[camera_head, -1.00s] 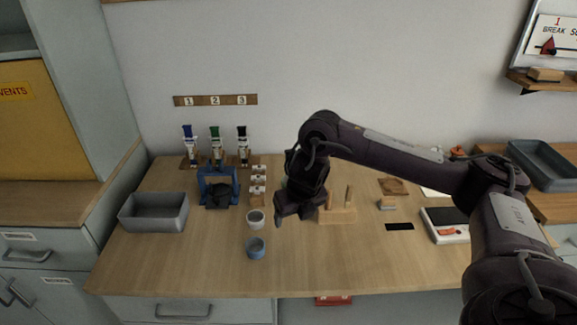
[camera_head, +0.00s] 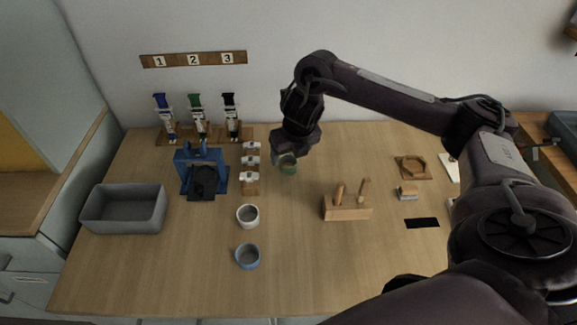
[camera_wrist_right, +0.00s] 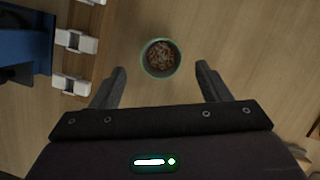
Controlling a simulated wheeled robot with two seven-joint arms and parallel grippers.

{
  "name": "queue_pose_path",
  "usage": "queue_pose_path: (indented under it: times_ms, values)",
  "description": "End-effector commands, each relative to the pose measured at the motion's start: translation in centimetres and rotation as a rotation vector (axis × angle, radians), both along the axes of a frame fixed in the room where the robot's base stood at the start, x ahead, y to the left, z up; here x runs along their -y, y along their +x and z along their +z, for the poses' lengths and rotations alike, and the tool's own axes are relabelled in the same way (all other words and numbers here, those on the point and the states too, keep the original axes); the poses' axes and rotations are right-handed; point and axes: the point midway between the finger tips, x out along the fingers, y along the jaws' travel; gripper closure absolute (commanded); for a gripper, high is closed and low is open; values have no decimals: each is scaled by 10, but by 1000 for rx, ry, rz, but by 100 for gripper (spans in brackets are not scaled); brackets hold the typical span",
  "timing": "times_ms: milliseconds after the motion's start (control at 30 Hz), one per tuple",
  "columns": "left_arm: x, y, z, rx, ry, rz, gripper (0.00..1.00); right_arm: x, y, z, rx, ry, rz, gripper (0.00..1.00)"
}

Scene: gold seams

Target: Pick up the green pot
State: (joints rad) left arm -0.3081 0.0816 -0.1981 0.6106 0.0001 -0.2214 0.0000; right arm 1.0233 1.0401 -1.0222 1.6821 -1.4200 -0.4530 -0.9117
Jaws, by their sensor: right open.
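The green pot (camera_head: 288,167) stands on the table toward the back, partly hidden by my right gripper (camera_head: 286,156) in the head view. In the right wrist view the green pot (camera_wrist_right: 160,58) is seen from above, round with a green rim and brown crumbly contents. My right gripper (camera_wrist_right: 161,70) is open, with one finger to each side of the pot as seen in that view. The fingers look apart from the pot; how high they are above it I cannot tell. My left gripper is not in view.
A white pot (camera_head: 247,216) and a blue pot (camera_head: 247,256) stand nearer the front. A blue press-like stand (camera_head: 219,181) and small white-topped blocks (camera_head: 250,183) lie left of the gripper. A wooden peg stand (camera_head: 348,212) is to the right. A grey bin (camera_head: 98,217) stands far left.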

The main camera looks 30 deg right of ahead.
Motion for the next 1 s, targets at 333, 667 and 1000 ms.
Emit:
queue_pose_path:
  times_ms: [333, 667, 1000]
  values:
    - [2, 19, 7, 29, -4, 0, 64, 3, 11, -33, -1, -1, 0, 30]
    - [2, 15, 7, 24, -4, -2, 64, 2, 11, -33, -1, 0, 1, 51]
    - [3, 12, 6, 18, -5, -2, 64, 3, 11, -32, -1, 0, 1, 78]
